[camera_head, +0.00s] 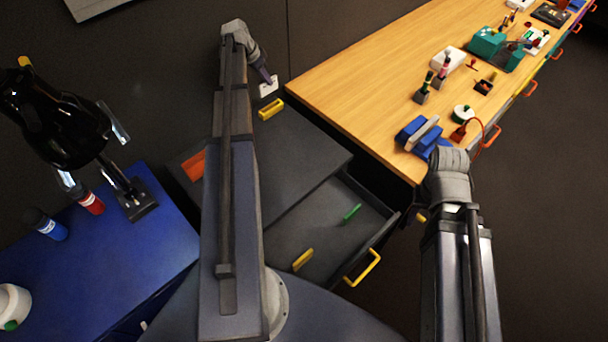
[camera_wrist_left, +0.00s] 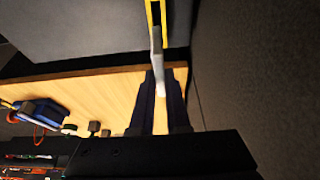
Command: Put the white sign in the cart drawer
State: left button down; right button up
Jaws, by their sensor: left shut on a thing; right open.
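The white sign (camera_head: 268,86) is a small pale plate with a dark mark. It is held in my left gripper (camera_head: 267,79), at the far end of the cart and close to the yellow handle (camera_head: 270,107). In the left wrist view the sign (camera_wrist_left: 161,82) shows nearly edge-on between the two dark fingers (camera_wrist_left: 161,100). The grey cart (camera_head: 300,150) has an open drawer (camera_head: 322,226) on its near right side. A green piece and a yellow piece show inside the drawer. My right wrist shows beside the wooden table's near corner; its fingers are hidden.
The wooden table (camera_head: 350,75) carries blue, teal, white and other small items. A blue cabinet (camera_head: 110,255) at left holds a black device (camera_head: 50,115) and red and blue bottles. My left arm crosses over the cart. An orange piece (camera_head: 193,165) is at the cart's left edge.

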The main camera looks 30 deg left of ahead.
aim_at(328, 241)
jog(key=k+l, duration=0.2)
jog(key=l, duration=0.25)
jog(key=k+l+u, duration=0.15)
jog(key=l, duration=0.3)
jog(key=k+l, duration=0.35)
jog(key=i+l+u, duration=0.05)
jog(key=l, duration=0.05)
